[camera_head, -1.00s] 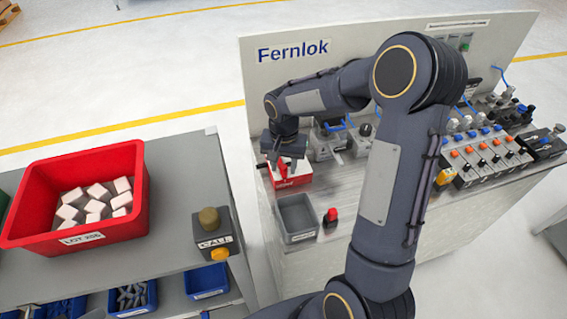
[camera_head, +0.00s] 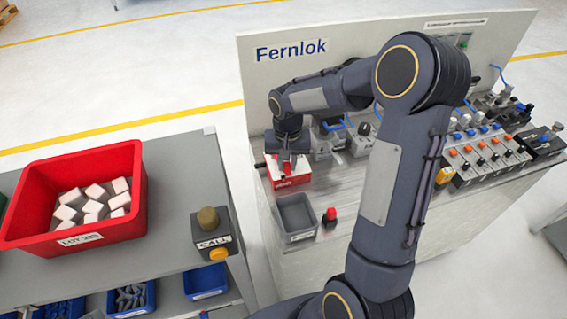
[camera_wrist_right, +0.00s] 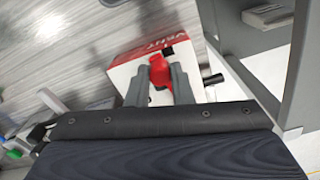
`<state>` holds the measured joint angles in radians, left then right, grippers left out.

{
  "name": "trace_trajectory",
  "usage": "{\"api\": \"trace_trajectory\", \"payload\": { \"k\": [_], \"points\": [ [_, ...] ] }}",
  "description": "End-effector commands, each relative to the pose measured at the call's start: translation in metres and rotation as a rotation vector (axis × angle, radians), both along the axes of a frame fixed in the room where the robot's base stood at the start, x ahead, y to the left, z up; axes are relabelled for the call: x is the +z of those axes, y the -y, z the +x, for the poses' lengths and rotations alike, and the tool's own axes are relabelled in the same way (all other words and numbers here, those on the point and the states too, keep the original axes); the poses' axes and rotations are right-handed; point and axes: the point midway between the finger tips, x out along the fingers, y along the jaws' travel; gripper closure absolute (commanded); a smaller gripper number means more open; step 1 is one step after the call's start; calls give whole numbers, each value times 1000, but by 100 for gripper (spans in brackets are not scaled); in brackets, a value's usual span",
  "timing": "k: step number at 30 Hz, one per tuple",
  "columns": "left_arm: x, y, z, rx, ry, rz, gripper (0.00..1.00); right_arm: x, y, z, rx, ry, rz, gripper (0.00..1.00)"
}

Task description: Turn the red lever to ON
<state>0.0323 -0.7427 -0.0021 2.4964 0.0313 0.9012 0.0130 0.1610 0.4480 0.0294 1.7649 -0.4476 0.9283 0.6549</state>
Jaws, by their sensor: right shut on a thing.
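The red lever (camera_wrist_right: 160,72) is on a red and white block (camera_head: 290,183) at the front left of the Fernlok bench. My right gripper (camera_head: 285,167) is over the block with its fingers pointing down. In the right wrist view, its two grey fingers (camera_wrist_right: 161,80) lie on either side of the lever, shut on it. The lever's dark tip shows beyond the fingers. The block's red face with white lettering (camera_wrist_right: 150,48) shows in the wrist view. The gripper hides much of the lever in the head view, and I cannot read an ON mark. My left gripper is out of view.
A grey bin (camera_head: 297,217) and a red button (camera_head: 330,217) stand in front of the block. Valves and fittings (camera_head: 480,150) fill the bench's right. A side table holds a red crate (camera_head: 120,228) of pale blocks and a call box (camera_head: 212,232).

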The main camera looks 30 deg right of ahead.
Motion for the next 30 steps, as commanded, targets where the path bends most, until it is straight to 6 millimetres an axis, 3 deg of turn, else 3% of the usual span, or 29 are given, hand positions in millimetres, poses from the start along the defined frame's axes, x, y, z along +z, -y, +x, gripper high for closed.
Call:
{"api": "trace_trajectory", "payload": {
  "k": [18,30],
  "points": [
    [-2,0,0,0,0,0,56,1,40,10,561,2,-1,100],
    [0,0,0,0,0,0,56,1,54,20,805,2,-1,100]
  ]
}}
